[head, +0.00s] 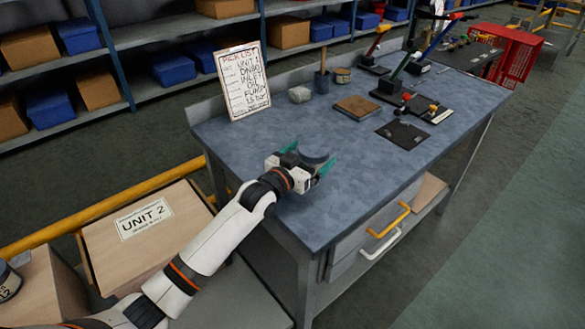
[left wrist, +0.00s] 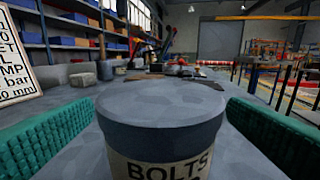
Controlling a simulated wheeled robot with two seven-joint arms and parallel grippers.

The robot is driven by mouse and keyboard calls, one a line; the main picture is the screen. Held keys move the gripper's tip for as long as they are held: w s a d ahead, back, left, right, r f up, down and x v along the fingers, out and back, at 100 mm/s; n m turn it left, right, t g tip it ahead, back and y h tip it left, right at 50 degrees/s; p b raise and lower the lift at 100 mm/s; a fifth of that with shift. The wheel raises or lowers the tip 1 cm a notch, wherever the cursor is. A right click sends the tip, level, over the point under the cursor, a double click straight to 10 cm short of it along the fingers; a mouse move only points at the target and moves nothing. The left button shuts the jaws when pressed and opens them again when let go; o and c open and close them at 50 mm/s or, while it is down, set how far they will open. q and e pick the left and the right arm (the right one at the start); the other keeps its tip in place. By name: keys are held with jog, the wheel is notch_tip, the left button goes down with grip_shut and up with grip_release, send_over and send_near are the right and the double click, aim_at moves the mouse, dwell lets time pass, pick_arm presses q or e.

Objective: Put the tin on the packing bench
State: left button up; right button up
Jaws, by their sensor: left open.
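The tin (left wrist: 160,120), with a grey lid, a dark rim and a pale label reading BOLTS, is upright between the green finger pads of my left gripper in the left wrist view. In the head view, the dark tin (head: 314,159) is at the near-left part of the packing bench (head: 370,185), a blue-grey table. It appears to rest on the top, but its base is hidden. My left gripper (head: 311,157) is open, with a finger on either side of the tin. My right gripper is not in view.
A pick list sign (head: 243,80) stands at the bench's back left. A grey lump (head: 299,94), a small tin (head: 342,75), a brown pad (head: 357,106) and a black plate (head: 402,134) lie farther along. A UNIT 2 box (head: 150,250) is left of the bench. The bench's front right is clear.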

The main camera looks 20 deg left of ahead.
pick_arm(q)
jog(key=v, duration=0.9)
jog(key=shift+s+a+r, duration=0.1)
jog(key=shift+s+a, duration=0.05)
jog(key=shift+s, duration=0.2)
